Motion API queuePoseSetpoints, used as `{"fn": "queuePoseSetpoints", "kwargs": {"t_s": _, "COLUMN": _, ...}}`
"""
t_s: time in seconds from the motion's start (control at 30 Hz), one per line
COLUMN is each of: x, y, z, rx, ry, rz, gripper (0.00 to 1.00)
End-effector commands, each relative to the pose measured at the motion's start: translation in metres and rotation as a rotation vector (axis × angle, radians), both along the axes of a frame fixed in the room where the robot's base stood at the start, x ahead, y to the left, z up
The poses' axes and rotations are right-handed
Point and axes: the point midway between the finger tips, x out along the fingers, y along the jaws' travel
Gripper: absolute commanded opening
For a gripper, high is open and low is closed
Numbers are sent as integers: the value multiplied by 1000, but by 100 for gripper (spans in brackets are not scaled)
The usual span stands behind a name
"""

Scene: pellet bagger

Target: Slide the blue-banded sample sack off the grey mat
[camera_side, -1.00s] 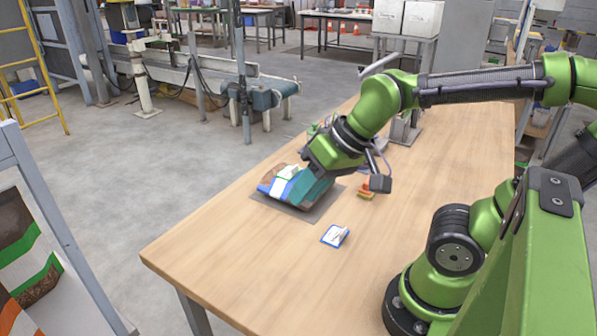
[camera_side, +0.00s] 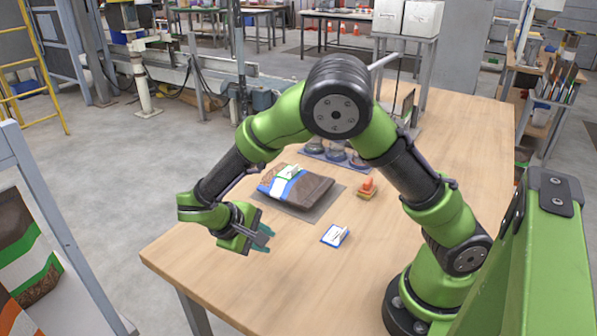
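The blue-banded sample sack (camera_side: 308,190) is dark brown, with a blue and white band and a pale label near its left end. It lies flat on the grey mat (camera_side: 306,213). The mat shows along the sack's front and right edges. My gripper (camera_side: 265,240) is in front and to the left of the sack, apart from it, above the table's near left part. Its fingers have teal tips and point to the right. Nothing shows between them, but at this angle I cannot tell how far apart they are.
A blue-edged white card (camera_side: 335,235) lies on the wooden table (camera_side: 240,290) in front of the mat. A small orange and yellow item (camera_side: 367,188) sits right of the mat. A rack with dark round items (camera_side: 336,152) stands behind the sack. The table's front is clear.

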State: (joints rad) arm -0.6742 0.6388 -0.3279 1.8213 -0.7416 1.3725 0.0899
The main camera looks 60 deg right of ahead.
Motion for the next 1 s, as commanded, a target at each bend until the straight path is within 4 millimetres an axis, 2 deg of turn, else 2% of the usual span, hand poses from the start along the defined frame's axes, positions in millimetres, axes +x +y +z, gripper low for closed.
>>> {"fn": "queuePoseSetpoints", "kwargs": {"t_s": 0.1, "x": 18, "y": -2, "z": -16, "rx": -192, "ry": 13, "rz": 54, "gripper": 27}}
{"fn": "queuePoseSetpoints", "kwargs": {"t_s": 0.27, "x": 43, "y": -4, "z": -21, "rx": -428, "ry": -25, "rz": 108, "gripper": 27}}
{"fn": "queuePoseSetpoints", "kwargs": {"t_s": 0.37, "x": 59, "y": -4, "z": -15, "rx": -551, "ry": -78, "rz": 117, "gripper": 27}}
{"fn": "queuePoseSetpoints", "kwargs": {"t_s": 0.47, "x": 72, "y": -5, "z": 2, "rx": -614, "ry": -140, "rz": 97, "gripper": 27}}
{"fn": "queuePoseSetpoints", "kwargs": {"t_s": 0.57, "x": 71, "y": -5, "z": 8, "rx": -642, "ry": -160, "rz": 80, "gripper": 27}}
{"fn": "queuePoseSetpoints", "kwargs": {"t_s": 1.0, "x": 69, "y": -9, "z": 7, "rx": -643, "ry": -160, "rz": 66, "gripper": 27}}
